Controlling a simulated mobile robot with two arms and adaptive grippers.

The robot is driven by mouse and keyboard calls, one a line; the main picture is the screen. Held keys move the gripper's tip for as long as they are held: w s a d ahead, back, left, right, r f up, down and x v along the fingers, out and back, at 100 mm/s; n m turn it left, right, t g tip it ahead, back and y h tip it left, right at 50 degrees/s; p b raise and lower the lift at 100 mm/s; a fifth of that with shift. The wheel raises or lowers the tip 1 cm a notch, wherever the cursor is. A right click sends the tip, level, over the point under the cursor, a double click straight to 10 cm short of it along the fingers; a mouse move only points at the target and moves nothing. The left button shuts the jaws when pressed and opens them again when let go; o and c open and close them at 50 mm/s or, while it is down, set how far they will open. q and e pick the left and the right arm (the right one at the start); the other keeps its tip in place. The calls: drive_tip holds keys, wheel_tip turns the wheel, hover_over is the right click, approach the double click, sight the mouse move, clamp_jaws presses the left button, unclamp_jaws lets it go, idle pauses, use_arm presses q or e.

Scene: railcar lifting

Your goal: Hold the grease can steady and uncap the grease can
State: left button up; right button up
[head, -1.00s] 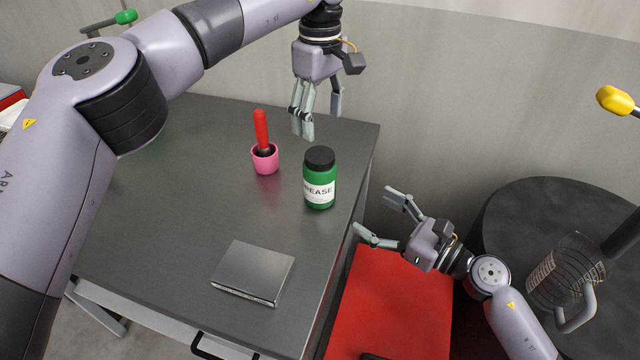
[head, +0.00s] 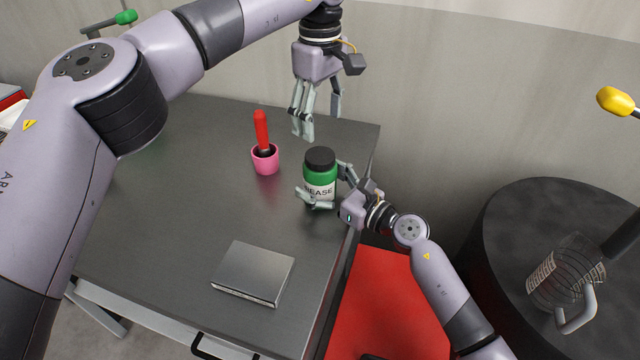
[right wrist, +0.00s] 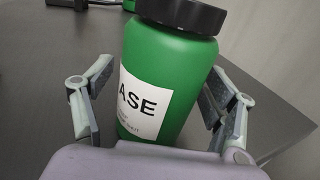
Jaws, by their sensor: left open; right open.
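The green grease can (head: 320,178) with a white label stands upright near the right edge of the grey table. Its black cap (head: 320,158) is on top. My right gripper (head: 330,188) is open, with its fingers on either side of the can. In the right wrist view the can (right wrist: 168,75) stands between the open fingers, and a gap shows beside the left finger. Contact on the right side I cannot tell. My left gripper (head: 318,118) is open and empty, pointing down above the table, behind the can in the head view.
A pink cup (head: 265,162) with a red-handled tool (head: 261,130) stands left of the can. A flat metal box (head: 252,272) lies near the front. A red surface (head: 385,305) and a dark round drum (head: 560,215) are at right. The table's left middle is clear.

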sight(320, 155)
drive_tip(key=shift+c, duration=0.5)
drive_tip(key=c, duration=1.7)
use_arm(q)
drive_tip(key=m, duration=0.4)
drive_tip(key=shift+f, duration=0.1)
use_arm(e)
clamp_jaws()
use_arm(q)
drive_tip(key=shift+m, duration=0.3)
drive_tip(key=shift+f, duration=3.9)
drive_tip(key=shift+c, duration=0.3)
